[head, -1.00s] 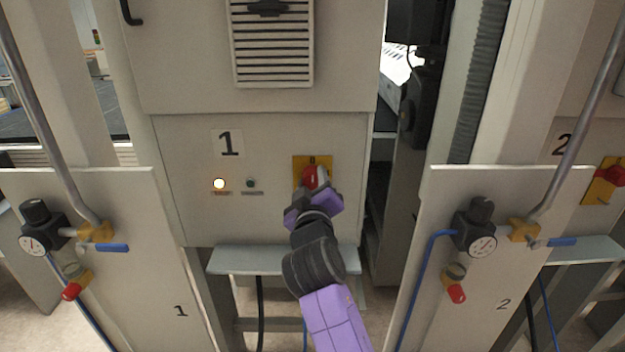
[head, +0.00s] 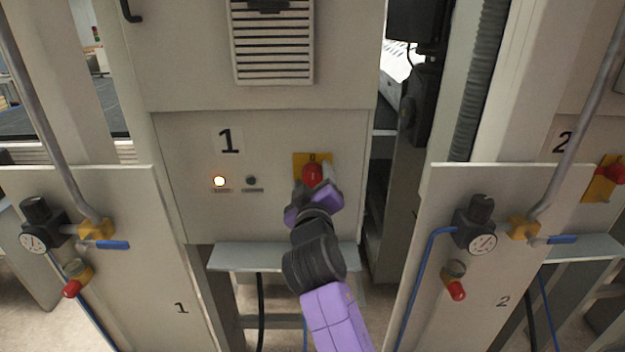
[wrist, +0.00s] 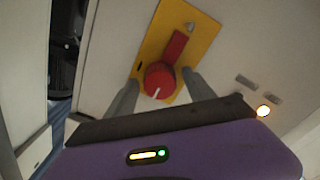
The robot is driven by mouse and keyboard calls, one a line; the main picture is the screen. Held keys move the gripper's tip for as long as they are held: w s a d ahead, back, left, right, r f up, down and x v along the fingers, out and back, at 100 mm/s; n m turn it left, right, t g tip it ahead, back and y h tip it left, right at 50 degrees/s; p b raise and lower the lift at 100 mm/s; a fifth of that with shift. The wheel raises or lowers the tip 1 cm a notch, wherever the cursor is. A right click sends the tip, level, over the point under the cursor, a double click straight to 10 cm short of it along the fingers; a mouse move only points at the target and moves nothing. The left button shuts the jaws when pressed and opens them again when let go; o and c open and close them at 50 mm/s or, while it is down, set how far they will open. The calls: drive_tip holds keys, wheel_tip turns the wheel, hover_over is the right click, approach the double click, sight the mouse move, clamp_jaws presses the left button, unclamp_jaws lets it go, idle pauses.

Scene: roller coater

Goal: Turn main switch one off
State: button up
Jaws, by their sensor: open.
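Main switch one is a red rotary knob (head: 312,174) on a yellow plate (head: 299,160), on the panel marked 1. In the wrist view the red knob (wrist: 159,80) shows a white mark on its round end, with its red bar running up and to the right on the yellow plate (wrist: 199,40). My gripper (head: 314,182) is right at the knob. In the wrist view my gripper (wrist: 160,92) is open, one finger on each side of the knob's round end. I cannot tell whether the fingers touch it.
A lit lamp (head: 219,181) and a dark button (head: 251,180) sit left of the switch. A ledge (head: 240,257) juts out below. Gauge valves stand on side panels left (head: 33,240) and right (head: 481,243). A second red switch (head: 612,172) is at far right.

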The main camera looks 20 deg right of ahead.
drive_tip(key=b+v, duration=0.1)
drive_tip(key=v, duration=0.6)
drive_tip(key=shift+s+b, duration=0.3)
drive_tip(key=shift+a, duration=0.1)
